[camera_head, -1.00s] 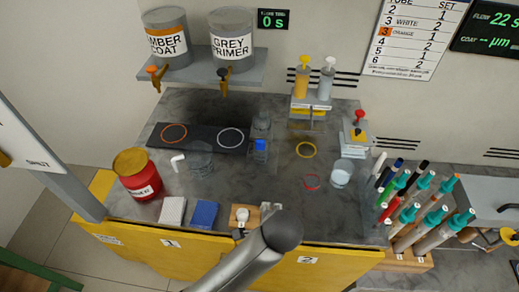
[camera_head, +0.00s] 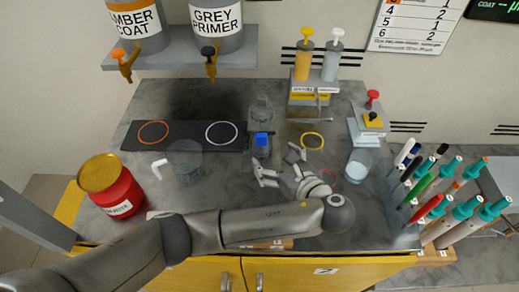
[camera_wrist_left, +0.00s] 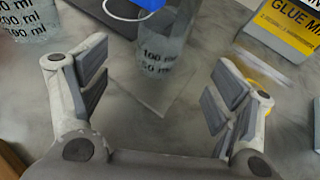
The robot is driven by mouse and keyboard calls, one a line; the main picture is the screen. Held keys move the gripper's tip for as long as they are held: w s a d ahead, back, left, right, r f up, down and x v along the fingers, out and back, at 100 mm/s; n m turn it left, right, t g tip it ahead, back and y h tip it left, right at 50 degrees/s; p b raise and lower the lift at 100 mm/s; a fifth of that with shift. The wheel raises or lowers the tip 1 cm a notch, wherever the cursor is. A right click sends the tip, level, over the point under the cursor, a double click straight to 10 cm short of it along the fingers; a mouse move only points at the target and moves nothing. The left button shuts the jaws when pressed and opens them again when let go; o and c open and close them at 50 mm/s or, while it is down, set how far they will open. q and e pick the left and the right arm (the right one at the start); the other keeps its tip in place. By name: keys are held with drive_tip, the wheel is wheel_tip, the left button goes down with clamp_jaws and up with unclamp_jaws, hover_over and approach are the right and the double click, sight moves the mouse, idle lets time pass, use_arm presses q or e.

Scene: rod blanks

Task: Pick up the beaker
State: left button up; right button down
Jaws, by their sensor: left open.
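A clear vessel with a blue piece (camera_head: 261,128) stands upright near the middle of the bench. In the left wrist view this clear vessel (camera_wrist_left: 163,52) bears 100 ml and 50 ml marks and stands beyond the fingers. A second clear beaker (camera_head: 186,163), wider, stands to its left, beside a white bent piece; part of a marked beaker (camera_wrist_left: 36,20) shows at upper left in the wrist view. My left gripper (camera_head: 280,163) is open and empty, just in front of the blue-marked vessel, apart from it. It also shows in the wrist view (camera_wrist_left: 160,88). My right gripper is out of view.
A dark pad (camera_head: 185,136) with two rings lies behind the beakers. A red can (camera_head: 120,192) stands left. A glue stand (camera_head: 312,98) is behind, and a clear cup (camera_head: 359,163) and pen rack (camera_head: 440,240) are right.

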sight(267, 153)
use_arm(q)
drive_tip(key=x, duration=0.2)
drive_tip(key=shift+w+a+f, duration=0.15)
drive_tip(key=shift+w, duration=0.1)
drive_tip(key=shift+w+a+f, duration=0.1)
drive_tip(key=shift+w+a, duration=0.05)
drive_tip(key=shift+w, duration=0.05)
drive_tip(key=x, duration=0.5)
drive_tip(key=shift+w+f+p, duration=0.1)
drive_tip(key=shift+f+p, duration=0.05)
drive_tip(key=shift+p, duration=0.15)
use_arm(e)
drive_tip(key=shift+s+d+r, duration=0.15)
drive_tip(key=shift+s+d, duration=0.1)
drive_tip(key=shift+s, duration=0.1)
use_arm(q)
drive_tip(key=c, duration=1.1)
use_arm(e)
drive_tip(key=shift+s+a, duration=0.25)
use_arm(q)
drive_tip(key=shift+o, duration=0.2)
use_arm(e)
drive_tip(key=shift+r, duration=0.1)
